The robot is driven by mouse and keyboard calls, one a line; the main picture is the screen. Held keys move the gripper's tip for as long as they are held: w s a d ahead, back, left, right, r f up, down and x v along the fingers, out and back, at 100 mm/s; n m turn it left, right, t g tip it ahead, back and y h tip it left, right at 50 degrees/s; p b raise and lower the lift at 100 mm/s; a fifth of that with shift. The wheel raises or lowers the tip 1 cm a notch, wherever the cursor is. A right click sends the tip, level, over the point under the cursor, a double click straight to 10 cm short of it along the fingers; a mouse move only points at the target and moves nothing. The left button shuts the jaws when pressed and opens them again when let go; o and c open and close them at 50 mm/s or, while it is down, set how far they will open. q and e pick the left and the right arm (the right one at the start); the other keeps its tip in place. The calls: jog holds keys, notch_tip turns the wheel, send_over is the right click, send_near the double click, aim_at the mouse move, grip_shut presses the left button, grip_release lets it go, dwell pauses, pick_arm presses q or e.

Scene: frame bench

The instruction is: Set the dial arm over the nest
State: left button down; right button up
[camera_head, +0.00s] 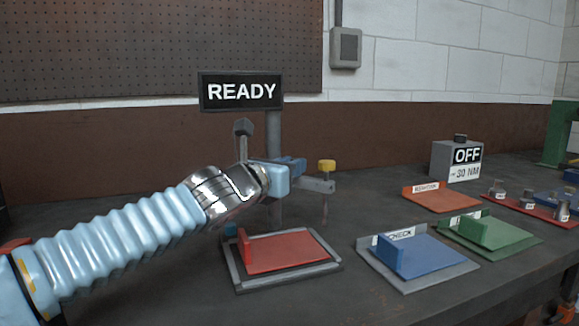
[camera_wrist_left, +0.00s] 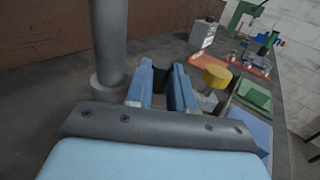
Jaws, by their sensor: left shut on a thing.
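The dial arm (camera_head: 318,185) is a grey bar with a yellow-capped dial (camera_head: 326,166) and a thin stem pointing down. In the head view it reaches right from the grey post (camera_head: 274,140). The likely nest, a red plate (camera_head: 285,252) in a grey frame, lies below on the bench; the stem appears near its back right side. My left gripper (camera_head: 300,166) is shut on the dial arm beside the post. In the left wrist view the fingers (camera_wrist_left: 163,88) have a dark part between them, and the yellow cap (camera_wrist_left: 217,76) is just right of them. My right gripper is not in view.
A READY sign (camera_head: 241,91) tops the post. To the right lie an orange tray (camera_head: 440,202), a blue CHECK tray (camera_head: 425,262) and a green tray (camera_head: 505,238). Behind them stands a box marked OFF (camera_head: 441,160). The bench front right of the nest is clear.

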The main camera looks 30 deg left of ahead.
pick_arm(q)
jog(key=c, duration=1)
grip_release()
jog(key=s, duration=1.3)
jog(key=shift+s+a, duration=0.1)
jog(key=shift+s, duration=0.3)
